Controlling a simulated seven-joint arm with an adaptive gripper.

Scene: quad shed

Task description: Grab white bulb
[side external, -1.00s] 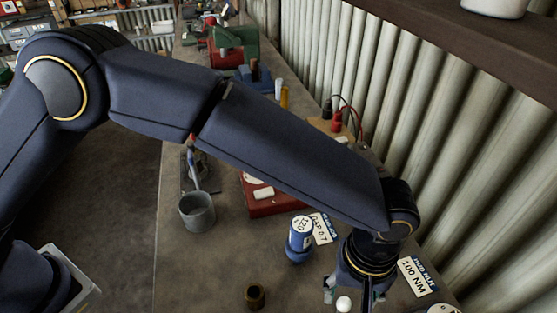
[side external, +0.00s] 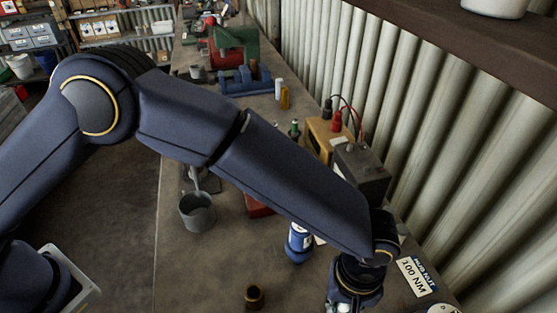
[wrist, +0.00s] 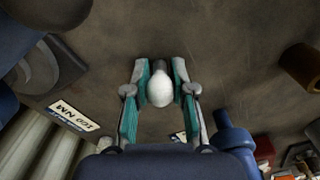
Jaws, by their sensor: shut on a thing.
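The white bulb (wrist: 160,88) sits between the teal-padded fingers of my gripper (wrist: 159,82) in the wrist view, with both pads against its sides. My gripper is shut on it. In the side external view the bulb (side external: 344,307) shows as a small white spot at the bottom edge, beside my gripper (side external: 340,305). The fingers are mostly cut off there, so the height above the bench is hard to tell.
A blue bottle (side external: 298,243) stands left of my wrist, and a brown ring-shaped part (side external: 254,296) lies nearer the front. A "100 NM" card (side external: 416,277) lies to the right. The front middle of the bench (side external: 205,275) is clear.

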